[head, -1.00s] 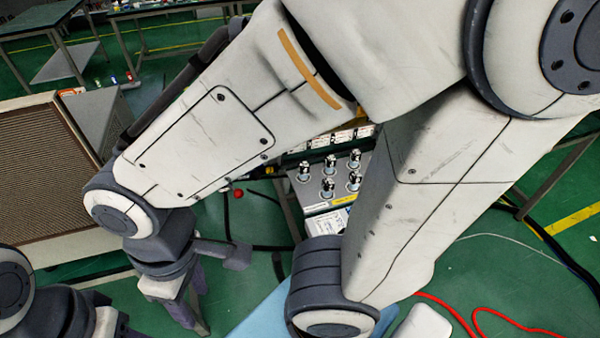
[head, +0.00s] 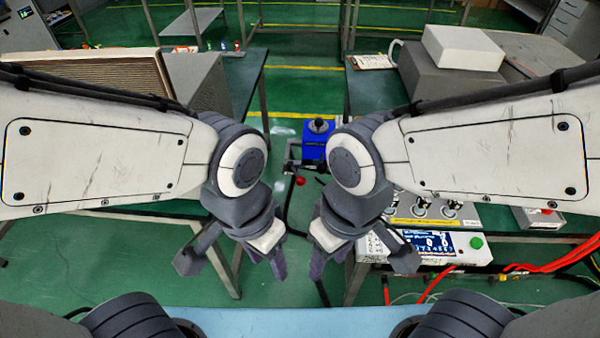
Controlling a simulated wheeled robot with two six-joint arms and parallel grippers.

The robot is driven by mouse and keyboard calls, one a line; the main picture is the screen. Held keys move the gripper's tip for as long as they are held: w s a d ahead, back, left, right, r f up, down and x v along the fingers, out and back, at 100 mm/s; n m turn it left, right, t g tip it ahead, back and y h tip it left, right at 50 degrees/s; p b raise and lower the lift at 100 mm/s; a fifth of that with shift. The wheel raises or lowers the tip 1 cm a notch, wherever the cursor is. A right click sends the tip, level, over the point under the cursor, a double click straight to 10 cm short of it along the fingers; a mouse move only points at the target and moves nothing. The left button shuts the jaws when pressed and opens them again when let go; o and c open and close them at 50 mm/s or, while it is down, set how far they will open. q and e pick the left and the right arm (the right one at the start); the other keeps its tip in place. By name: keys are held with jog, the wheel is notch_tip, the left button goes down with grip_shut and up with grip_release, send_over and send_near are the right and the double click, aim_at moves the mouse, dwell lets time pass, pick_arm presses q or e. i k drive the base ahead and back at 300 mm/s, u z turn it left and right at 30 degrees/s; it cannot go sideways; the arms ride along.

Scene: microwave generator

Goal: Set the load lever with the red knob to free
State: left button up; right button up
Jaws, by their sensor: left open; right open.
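A red ball knob (head: 300,181) shows low in the gap between my two forearms, beside dark rods in front of a blue box. The lever it belongs to is mostly hidden, and I cannot tell its setting. My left gripper (head: 258,270) is open and empty, pointing down, below and left of the knob in the picture. My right gripper (head: 328,262) is open and empty, below and right of the knob. Both are apart from the knob. A white control panel (head: 372,250) with a display and a green button (head: 477,241) lies right of my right gripper.
A blue box (head: 318,142) with a dark top stands behind the knob. Silver switches (head: 421,206) line the right bench, with a grey and white casing (head: 463,50) farther back. A ribbed panel (head: 90,75) stands at left. Red cables (head: 520,268) run at right.

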aim_at(300, 181)
jog(key=u, duration=0.75)
jog(key=i, duration=0.35)
jog(key=z, duration=0.35)
